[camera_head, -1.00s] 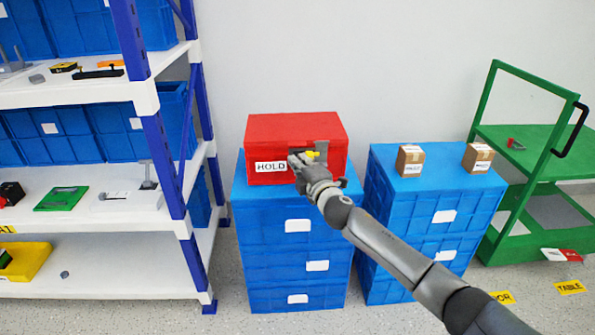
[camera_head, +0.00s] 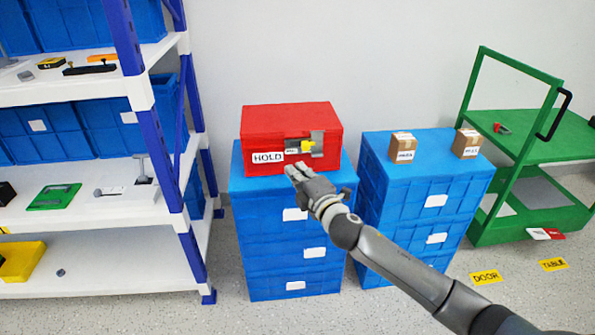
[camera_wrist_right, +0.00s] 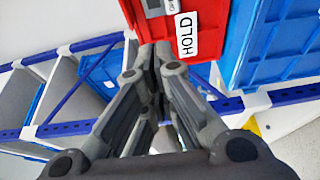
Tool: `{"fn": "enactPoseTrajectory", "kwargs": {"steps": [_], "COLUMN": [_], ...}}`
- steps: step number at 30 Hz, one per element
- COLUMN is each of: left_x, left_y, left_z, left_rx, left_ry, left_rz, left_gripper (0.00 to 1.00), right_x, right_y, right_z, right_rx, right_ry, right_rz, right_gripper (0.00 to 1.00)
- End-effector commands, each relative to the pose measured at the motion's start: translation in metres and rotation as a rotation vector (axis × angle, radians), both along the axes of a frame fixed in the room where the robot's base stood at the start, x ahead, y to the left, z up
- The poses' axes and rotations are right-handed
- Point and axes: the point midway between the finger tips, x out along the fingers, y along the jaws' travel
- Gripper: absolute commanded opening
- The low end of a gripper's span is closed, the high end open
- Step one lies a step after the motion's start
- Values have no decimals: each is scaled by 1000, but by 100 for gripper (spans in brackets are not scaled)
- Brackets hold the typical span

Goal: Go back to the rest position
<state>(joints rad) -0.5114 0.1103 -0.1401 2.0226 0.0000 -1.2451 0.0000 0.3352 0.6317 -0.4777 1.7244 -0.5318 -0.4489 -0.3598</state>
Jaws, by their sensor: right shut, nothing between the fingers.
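My right gripper (camera_head: 294,171) is just below and in front of the box's lower edge, apart from the switch, shut and empty. In the right wrist view the shut fingers (camera_wrist_right: 152,52) point toward the red box (camera_wrist_right: 205,18), next to the HOLD label (camera_wrist_right: 186,36). My left gripper is not in view.
A white and blue shelf (camera_head: 90,210) with bins and small parts stands at the left. A second blue crate stack (camera_head: 410,215) at the right bears two small cardboard boxes (camera_head: 402,147). A green cart (camera_head: 535,215) stands at the far right.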

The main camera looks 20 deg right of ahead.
Motion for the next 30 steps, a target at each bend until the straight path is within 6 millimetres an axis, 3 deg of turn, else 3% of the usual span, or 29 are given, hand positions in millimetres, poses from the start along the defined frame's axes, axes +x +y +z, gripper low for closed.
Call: {"fn": "enactPoseTrajectory", "kwargs": {"steps": [8, 11, 13, 17, 21, 24, 30], "left_x": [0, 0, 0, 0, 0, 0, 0], "left_y": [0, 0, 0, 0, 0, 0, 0], "left_z": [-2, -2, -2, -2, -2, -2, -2], "left_rx": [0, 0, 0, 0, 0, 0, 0], "left_ry": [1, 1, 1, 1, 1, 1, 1], "left_rz": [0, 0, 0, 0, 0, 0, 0], "left_gripper": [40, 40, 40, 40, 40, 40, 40], "right_x": [-8, -23, -42, -98, -174, -229, -321], "right_y": [1, 4, 6, 12, 22, 31, 51], "right_z": [-8, -40, -76, -155, -230, -269, -314], "right_rx": [26, 128, 246, 499, 737, 871, 1050], "right_ry": [19, 93, 182, 395, 622, 766, 983], "right_rz": [-7, -49, -103, -252, -435, -564, -774], "right_gripper": [0, 0, 0, 0, 0, 0, 0]}}
